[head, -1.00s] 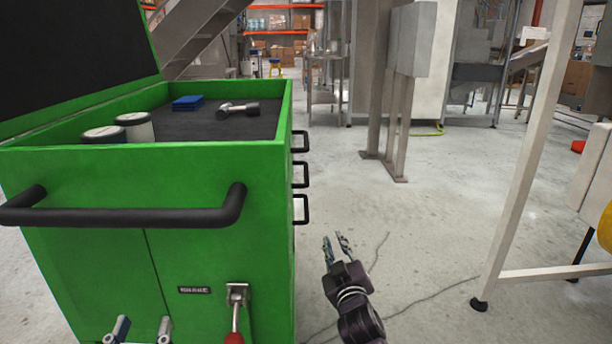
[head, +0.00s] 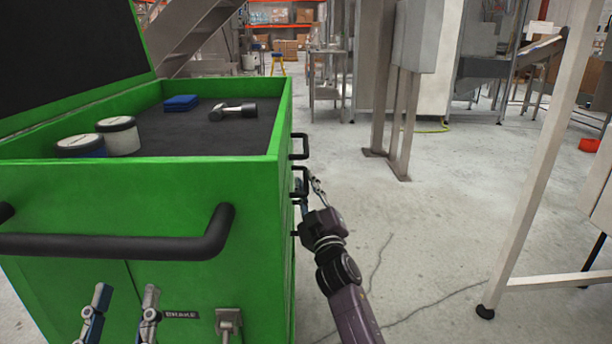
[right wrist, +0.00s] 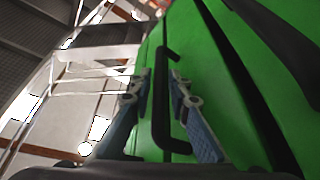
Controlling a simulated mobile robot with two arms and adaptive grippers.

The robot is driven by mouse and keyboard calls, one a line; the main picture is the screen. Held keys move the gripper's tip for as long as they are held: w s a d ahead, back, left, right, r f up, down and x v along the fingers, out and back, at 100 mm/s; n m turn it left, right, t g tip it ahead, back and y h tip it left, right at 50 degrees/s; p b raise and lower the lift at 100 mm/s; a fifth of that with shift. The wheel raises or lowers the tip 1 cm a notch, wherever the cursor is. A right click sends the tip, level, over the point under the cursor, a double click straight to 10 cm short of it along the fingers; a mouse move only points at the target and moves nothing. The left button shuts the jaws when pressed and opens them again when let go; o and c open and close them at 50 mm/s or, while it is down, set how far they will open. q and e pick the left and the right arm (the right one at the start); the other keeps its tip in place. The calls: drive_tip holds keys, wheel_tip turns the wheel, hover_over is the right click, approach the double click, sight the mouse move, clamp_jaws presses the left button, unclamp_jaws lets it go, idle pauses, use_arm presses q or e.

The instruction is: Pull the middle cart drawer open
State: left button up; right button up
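The green cart (head: 190,185) stands at the left of the head view. Its drawer handles stick out on its right side: the top handle (head: 304,146), the middle handle (head: 301,171) below it, and a lower one mostly hidden behind my arm. The drawer fronts are hidden in the head view. My right gripper (head: 310,184) is open at the middle handle. In the right wrist view a black handle (right wrist: 160,105) runs between its two spread fingers (right wrist: 160,78). My left gripper (head: 125,290) is open and empty in front of the cart's near face.
A black push bar (head: 120,245) crosses the cart's near side. Jars (head: 118,137), a blue block (head: 180,103) and a hammer-like tool (head: 233,112) lie in the cart's top tray. Floor right of the cart is clear up to a white frame leg (head: 540,170).

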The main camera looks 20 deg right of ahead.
drive_tip(key=shift+w+r, duration=0.15)
drive_tip(key=shift+w, duration=0.25)
use_arm(q)
drive_tip(key=shift+w+d+f, duration=0.15)
drive_tip(key=shift+w+f, duration=0.05)
drive_tip(key=shift+w, duration=0.3)
use_arm(e)
clamp_jaws()
drive_tip(key=shift+d, duration=0.1)
